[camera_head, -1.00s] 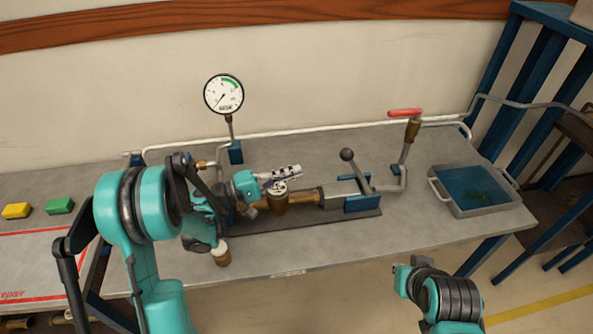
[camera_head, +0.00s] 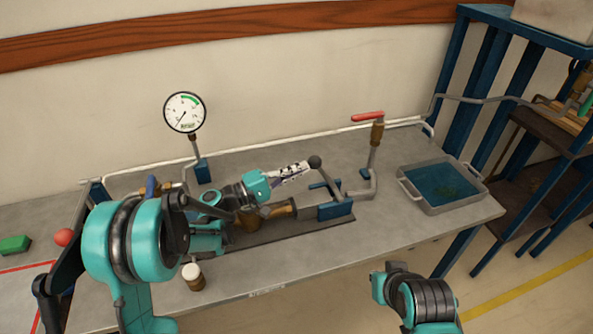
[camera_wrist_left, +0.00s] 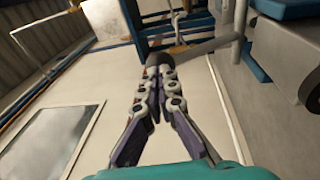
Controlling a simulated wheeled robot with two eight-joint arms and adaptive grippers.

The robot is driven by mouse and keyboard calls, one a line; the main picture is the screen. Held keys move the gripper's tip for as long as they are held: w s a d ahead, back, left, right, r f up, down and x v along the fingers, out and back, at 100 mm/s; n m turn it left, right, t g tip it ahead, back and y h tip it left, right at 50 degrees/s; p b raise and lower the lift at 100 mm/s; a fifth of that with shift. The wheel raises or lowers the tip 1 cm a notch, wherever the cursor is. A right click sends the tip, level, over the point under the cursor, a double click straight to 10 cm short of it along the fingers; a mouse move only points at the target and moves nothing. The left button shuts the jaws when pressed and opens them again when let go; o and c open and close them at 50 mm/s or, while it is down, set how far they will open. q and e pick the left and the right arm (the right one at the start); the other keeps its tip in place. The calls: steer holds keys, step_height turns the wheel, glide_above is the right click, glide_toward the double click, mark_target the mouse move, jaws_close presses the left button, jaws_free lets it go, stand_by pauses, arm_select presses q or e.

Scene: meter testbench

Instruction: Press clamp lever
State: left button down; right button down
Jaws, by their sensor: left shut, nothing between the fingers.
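The clamp lever (camera_head: 325,175) is a grey rod with a dark ball knob (camera_head: 315,162). It rises, leaning left, from the blue clamp (camera_head: 335,210) at the right end of the brass meter assembly (camera_head: 282,210). My left gripper (camera_head: 306,167) is shut and empty, its fingertips close beside the knob. In the left wrist view, the shut fingers (camera_wrist_left: 160,66) point at the dark knob, and the grey lever rod (camera_wrist_left: 208,45) runs off to the right. Whether they touch is unclear. My right arm shows at the lower right, but its fingers are not visible.
A pressure gauge (camera_head: 185,112) stands behind the assembly. A red-handled valve (camera_head: 368,117) rises behind the clamp. A water tray (camera_head: 408,187) sits to the right. My left arm covers the meter's left part. The bench front is mostly clear.

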arm_select(q)
steer(key=shift+r, duration=0.1)
steer(key=shift+w+d+r+g+y+p, duration=0.2)
steer(key=shift+d+r+g+y+p, duration=0.4)
steer(key=shift+p, duration=0.95)
steer(key=w+d+r+g+y+p, duration=0.1)
steer(key=w+d+y+p, duration=0.1)
steer(key=d+y+p, duration=0.2)
steer(key=w+d+r+m+g+y+p, duration=0.1)
steer(key=w+d+r+g+y+p, duration=0.1)
steer(key=d+y+p, duration=0.2)
steer(key=d+p, duration=0.3)
steer(key=d, duration=0.4)
steer(key=shift+w+y, duration=0.4)
steer(key=shift+d, duration=0.1)
steer(key=shift+r, duration=0.1)
